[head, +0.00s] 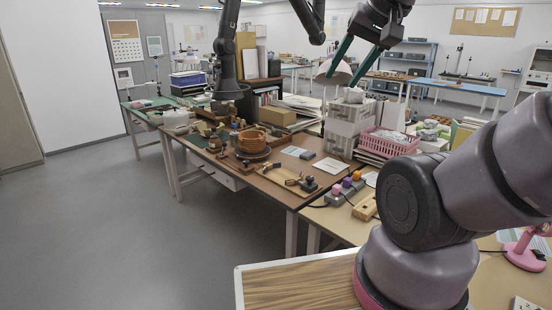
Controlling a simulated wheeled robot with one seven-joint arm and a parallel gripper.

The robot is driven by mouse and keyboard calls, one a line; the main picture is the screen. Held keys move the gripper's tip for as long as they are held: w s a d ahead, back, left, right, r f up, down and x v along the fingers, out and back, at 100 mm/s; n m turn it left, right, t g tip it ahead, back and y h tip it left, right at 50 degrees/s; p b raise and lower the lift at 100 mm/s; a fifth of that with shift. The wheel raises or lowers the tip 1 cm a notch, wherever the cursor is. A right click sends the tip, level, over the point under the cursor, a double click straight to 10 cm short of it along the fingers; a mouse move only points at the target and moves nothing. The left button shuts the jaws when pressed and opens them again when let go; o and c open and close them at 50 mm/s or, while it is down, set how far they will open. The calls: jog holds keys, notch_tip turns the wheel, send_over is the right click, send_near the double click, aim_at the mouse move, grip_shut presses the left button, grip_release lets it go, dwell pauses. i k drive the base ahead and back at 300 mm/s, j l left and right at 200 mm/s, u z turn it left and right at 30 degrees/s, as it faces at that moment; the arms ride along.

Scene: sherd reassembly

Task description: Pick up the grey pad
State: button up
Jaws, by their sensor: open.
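My gripper (341,80) hangs at the top of the head view, above the back of the work table. Its two long teal fingers point down and left, are spread apart and hold nothing. A small dark grey flat piece (308,155) lies on the brown table top next to white paper sheets. It may be the grey pad, but it is too small to tell for sure. My gripper is well above and apart from it.
White crates (347,122) stand below my gripper. Grey floor (120,230) at left is clear.

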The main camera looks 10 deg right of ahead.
aim_at(308, 155)
jog(key=i+j+u, duration=0.15)
jog(key=u, duration=0.3)
jog(key=i+j+u, duration=0.1)
jog(key=u, duration=0.3)
jog(key=i+u, duration=0.2)
jog(key=u, duration=0.25)
jog(key=i, duration=2.1)
jog(key=i+z, duration=0.25)
jog(key=z, duration=0.2)
jog(key=i+j+z, duration=0.1)
jog(key=z, duration=0.35)
jog(key=i+j+z, duration=0.25)
jog(key=z, duration=0.2)
jog(key=l+z, duration=0.15)
jog(key=z, duration=0.3)
jog(key=i+l+z, duration=0.1)
jog(key=z, duration=0.3)
jog(key=l+z, duration=0.1)
jog(key=z, duration=0.35)
jog(key=i+l, duration=0.2)
